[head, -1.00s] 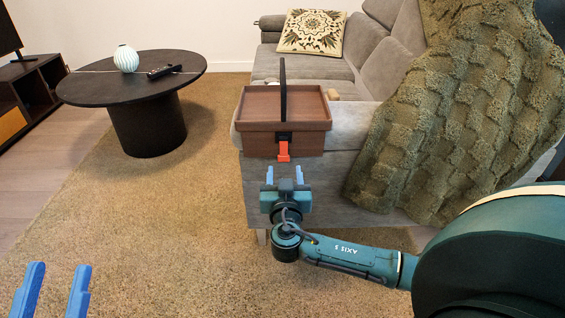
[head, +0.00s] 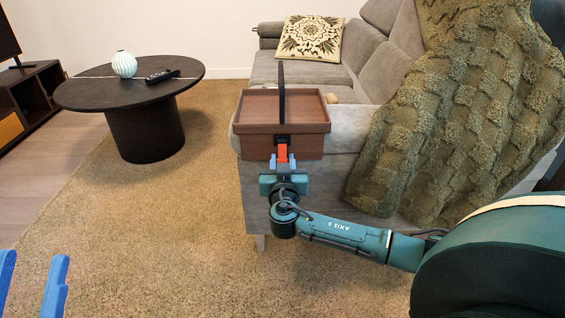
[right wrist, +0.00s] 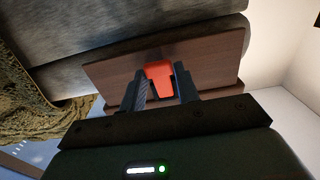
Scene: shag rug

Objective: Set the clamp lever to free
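The clamp lever (head: 282,153) is a small red-orange tab on the front of a brown box (head: 257,143). It hangs down below a black catch. My right gripper (head: 282,164) is in front of the box with one finger on each side of the lever. In the right wrist view, the lever (right wrist: 160,83) fills nearly all the room between the fingers (right wrist: 161,88), which appear shut on it. My left gripper (head: 30,285) is at the lower left edge, open and empty, partly out of frame.
The box stands on the grey sofa's (head: 340,138) near end, its black handle (head: 281,92) upright. A green knitted throw (head: 450,120) hangs to the right. Carpet (head: 150,220) is clear.

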